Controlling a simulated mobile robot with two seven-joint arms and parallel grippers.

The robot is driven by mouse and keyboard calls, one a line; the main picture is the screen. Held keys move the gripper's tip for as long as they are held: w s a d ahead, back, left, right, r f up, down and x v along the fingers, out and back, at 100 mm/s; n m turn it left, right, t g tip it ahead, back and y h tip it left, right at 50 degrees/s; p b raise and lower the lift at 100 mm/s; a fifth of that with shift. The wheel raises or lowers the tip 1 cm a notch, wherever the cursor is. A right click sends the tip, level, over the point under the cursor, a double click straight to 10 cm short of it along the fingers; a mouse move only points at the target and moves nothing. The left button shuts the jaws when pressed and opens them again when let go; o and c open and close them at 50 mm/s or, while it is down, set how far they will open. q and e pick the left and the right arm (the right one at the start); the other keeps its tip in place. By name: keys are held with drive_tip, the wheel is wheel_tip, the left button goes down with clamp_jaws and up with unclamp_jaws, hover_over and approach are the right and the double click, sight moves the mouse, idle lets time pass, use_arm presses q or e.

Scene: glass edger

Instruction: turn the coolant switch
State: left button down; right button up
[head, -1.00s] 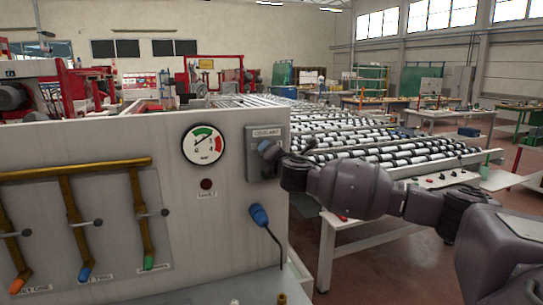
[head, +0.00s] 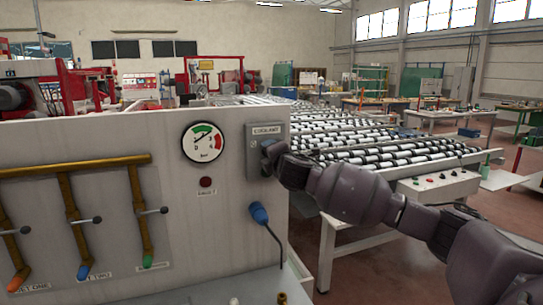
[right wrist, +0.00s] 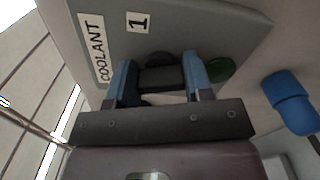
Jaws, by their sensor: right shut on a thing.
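The coolant switch box (head: 253,158) is a grey plate labelled COOLANT on the right end of the light panel. In the right wrist view the same box (right wrist: 195,25) carries a "1" label, and its dark switch knob (right wrist: 162,77) sits between the blue fingers. My right gripper (right wrist: 160,85) is shut on the knob; in the head view it reaches the box from the right and hides the knob. A green round part (right wrist: 221,70) shows beside the right finger. My left gripper is not in view.
A pressure gauge (head: 203,142) and a dark red lamp (head: 206,182) are left of the box. A blue plug-like part (head: 259,214) on a cable hangs below. Brass pipes (head: 68,195) with levers are at left; a roller table (head: 390,150) stands behind.

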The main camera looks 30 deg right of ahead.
drive_tip(key=m, duration=0.5)
drive_tip(key=shift+f+m, duration=0.25)
drive_tip(key=shift+m, duration=0.05)
drive_tip(key=m, duration=0.6)
drive_tip(key=shift+a, duration=0.1)
drive_tip(key=shift+m, duration=0.3)
drive_tip(key=o, duration=0.9)
drive_tip(key=b+v, duration=0.1)
drive_tip(key=v, duration=1)
drive_tip(key=shift+f, duration=0.1)
